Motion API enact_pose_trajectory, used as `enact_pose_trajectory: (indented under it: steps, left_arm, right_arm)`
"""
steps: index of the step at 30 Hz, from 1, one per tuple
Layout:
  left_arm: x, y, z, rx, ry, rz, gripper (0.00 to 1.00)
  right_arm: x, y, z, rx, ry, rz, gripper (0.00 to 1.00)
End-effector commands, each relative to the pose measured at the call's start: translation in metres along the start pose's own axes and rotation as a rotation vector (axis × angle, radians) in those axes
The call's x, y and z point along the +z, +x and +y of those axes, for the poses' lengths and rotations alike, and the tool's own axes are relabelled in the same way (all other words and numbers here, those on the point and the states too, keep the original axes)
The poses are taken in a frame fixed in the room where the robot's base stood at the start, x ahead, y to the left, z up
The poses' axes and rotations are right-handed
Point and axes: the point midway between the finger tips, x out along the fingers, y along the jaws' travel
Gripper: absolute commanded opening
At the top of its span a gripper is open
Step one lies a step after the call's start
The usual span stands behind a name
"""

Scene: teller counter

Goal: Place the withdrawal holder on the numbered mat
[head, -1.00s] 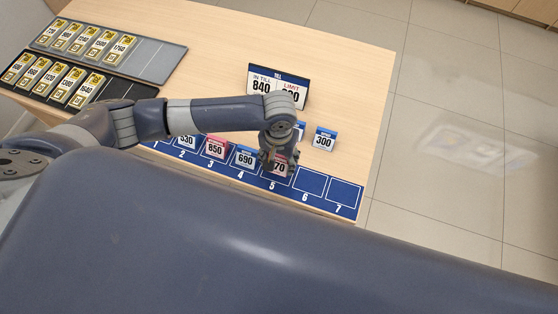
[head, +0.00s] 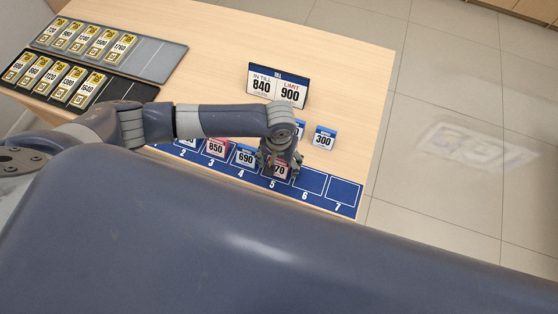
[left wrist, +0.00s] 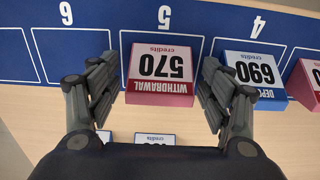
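The red withdrawal holder marked 570 (head: 281,171) stands at space 5 of the blue numbered mat (head: 343,190). In the left wrist view the holder (left wrist: 161,72) sits between the two spread fingers of my left gripper (left wrist: 158,100), with a gap visible on each side. My left gripper (head: 279,164) is open and low over the holder in the head view, hiding part of it. Another red holder, marked 850 (head: 216,147), stands at space 3. My right gripper is not in view.
A blue holder marked 690 (head: 245,156) stands at space 4, beside the left gripper. Spaces 6 and 7 are empty. A blue holder marked 300 (head: 324,138) stands on the counter behind the mat. The till sign (head: 277,86), reading 840 and limit 900, stands farther back.

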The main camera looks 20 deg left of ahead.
Motion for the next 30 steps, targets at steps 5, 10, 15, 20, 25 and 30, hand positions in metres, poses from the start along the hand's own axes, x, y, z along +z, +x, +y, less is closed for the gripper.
enact_pose_trajectory:
  steps: [5, 10, 15, 20, 25, 30]
  left_arm:
    - [0.000, 0.000, 0.000, 0.000, 0.000, 0.000, 0.73]
    - [-0.001, -0.010, 0.000, 0.001, 0.000, 0.002, 0.73]
    - [-0.001, -0.039, 0.000, 0.002, 0.000, 0.003, 0.73]
    - [-0.001, -0.075, 0.001, 0.003, 0.001, 0.004, 0.73]
    - [-0.001, -0.105, 0.000, 0.001, 0.000, 0.003, 0.73]
    - [-0.001, -0.120, 0.000, 0.001, -0.001, 0.001, 0.73]
  right_arm:
    - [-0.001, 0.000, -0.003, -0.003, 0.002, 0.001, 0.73]
    - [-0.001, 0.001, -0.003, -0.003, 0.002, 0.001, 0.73]
    - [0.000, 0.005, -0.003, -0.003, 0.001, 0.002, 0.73]
    - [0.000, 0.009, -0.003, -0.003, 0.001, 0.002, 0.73]
    - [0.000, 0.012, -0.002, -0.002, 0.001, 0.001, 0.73]
    - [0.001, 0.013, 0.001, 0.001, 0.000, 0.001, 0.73]
